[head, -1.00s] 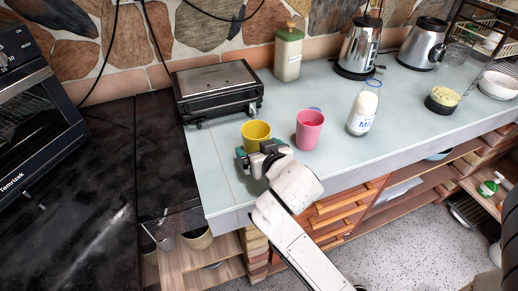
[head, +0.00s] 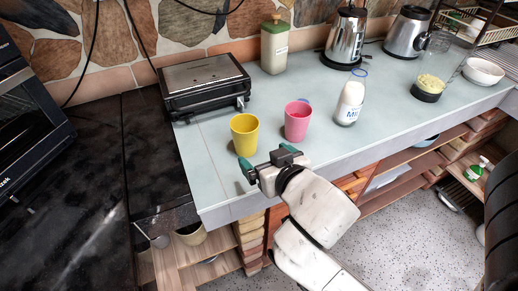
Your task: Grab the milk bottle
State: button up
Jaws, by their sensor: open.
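The milk bottle (head: 350,103) is clear with white contents, a blue-lettered label and a blue ring at its top. It stands upright on the pale counter (head: 215,185), right of the pink cup. My gripper (head: 266,163) is open and empty at the counter's front edge, in front of the yellow cup (head: 244,134) and the pink cup (head: 297,121). Its fingers have green tips. The bottle is up and to the right of the gripper, well apart from it.
A black grill (head: 205,85) and a green-lidded jar (head: 274,45) stand behind the cups. Counter between bottle and black bowl is clear.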

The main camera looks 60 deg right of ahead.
aim_at(352, 96)
jog(key=z, duration=1.4)
